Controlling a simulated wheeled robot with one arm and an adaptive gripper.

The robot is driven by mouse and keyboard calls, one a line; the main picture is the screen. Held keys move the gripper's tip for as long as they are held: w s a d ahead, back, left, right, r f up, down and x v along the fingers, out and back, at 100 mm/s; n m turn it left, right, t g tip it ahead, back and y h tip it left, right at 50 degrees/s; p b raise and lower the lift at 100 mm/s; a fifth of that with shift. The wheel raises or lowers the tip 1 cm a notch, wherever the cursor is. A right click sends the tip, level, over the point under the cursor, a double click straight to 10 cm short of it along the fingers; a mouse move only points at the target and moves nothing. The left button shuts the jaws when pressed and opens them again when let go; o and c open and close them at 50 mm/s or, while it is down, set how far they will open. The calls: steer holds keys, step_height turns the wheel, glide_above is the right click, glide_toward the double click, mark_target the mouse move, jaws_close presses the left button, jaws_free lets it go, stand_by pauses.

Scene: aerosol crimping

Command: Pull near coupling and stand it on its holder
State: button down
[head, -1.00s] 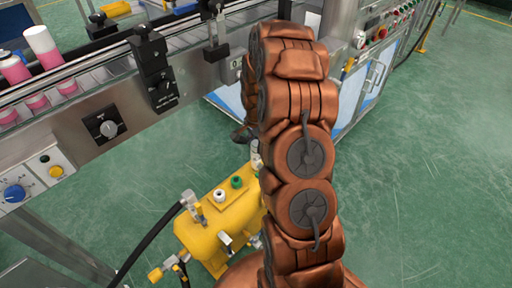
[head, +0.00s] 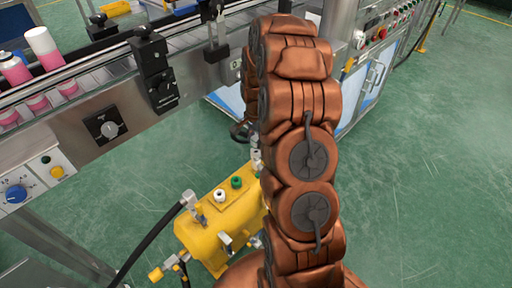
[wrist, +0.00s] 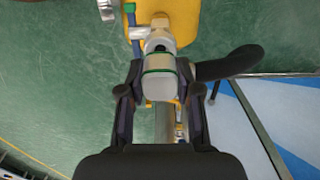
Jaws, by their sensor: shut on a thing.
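The near coupling (wrist: 160,86), a pale grey body with green-edged bands, is between the two dark fingers of my gripper (wrist: 160,108) in the wrist view. The fingers are shut on its sides. Its far end lies in line with a metal fitting (wrist: 155,36) on the yellow tank; I cannot tell if they still touch. In the head view my gripper (head: 241,131) shows only partly, left of my copper arm, above the tank's far end. The yellow tank (head: 208,238) carries a white peg (head: 219,195) and a green peg (head: 237,182) on a raised plate. I cannot tell which part is the holder.
A black hose (wrist: 232,62) runs right from beside the coupling. Another black hose (head: 150,244) leaves the tank's left valve. A conveyor (head: 110,75) with pink cans and control boxes stands at upper left. Green floor (head: 420,190) is clear on the right.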

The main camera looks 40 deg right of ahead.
mark_target(256, 137)
steer(key=shift+r, duration=1.65)
